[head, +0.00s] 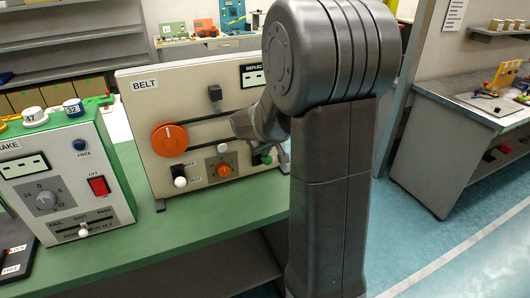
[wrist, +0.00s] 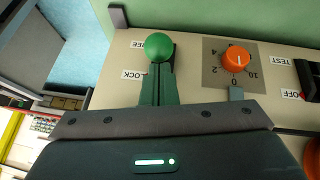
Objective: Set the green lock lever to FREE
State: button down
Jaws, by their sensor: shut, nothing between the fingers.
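The green lock lever's round knob (wrist: 158,47) stands out from the cream panel in the wrist view. It appears level with the FREE label (wrist: 137,44), while the LOCK label (wrist: 131,75) lies lower in that picture. My gripper (wrist: 158,72) is shut and empty. Its fingertips are right at the knob's LOCK-side edge; I cannot tell whether they touch it. The fingers hide part of the lever's slot. In the head view the green knob (head: 266,160) shows at the panel's lower right, partly behind my arm.
An orange dial (wrist: 236,57) sits beside the lever. The BELT panel (head: 150,100) also carries a large orange wheel (head: 169,140) and a white-knobbed switch (head: 180,182). A brake box (head: 60,170) stands left on the green bench (head: 190,240). The floor at right is clear.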

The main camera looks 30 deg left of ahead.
jog(key=b, duration=0.1)
jog(key=f+b, duration=0.2)
jog(key=b, duration=0.1)
jog(key=shift+s+d+t+y, duration=0.25)
jog(key=shift+d+t+y, duration=0.05)
jog(key=shift+d+y, duration=0.1)
jog(key=f+t+y+b, duration=0.1)
jog(key=f+b, duration=0.1)
jog(key=b, duration=0.7)
jog(key=s+d+f+t+y+b, duration=0.1)
jog(key=f+t+y+b, duration=0.1)
jog(key=b, duration=0.8)
jog(key=s+d+f+t+y+b, duration=0.1)
jog(key=f+t+y+b, duration=0.1)
jog(key=b, duration=0.8)
jog(key=shift+f+m, duration=0.3)
jog(key=shift+f, duration=0.35)
jog(key=shift+f+b, duration=0.1)
jog(key=shift+b, duration=0.3)
jog(key=shift+w+f+b, duration=0.1)
jog(key=shift+f+b, duration=0.95)
jog(key=shift+b, duration=0.05)
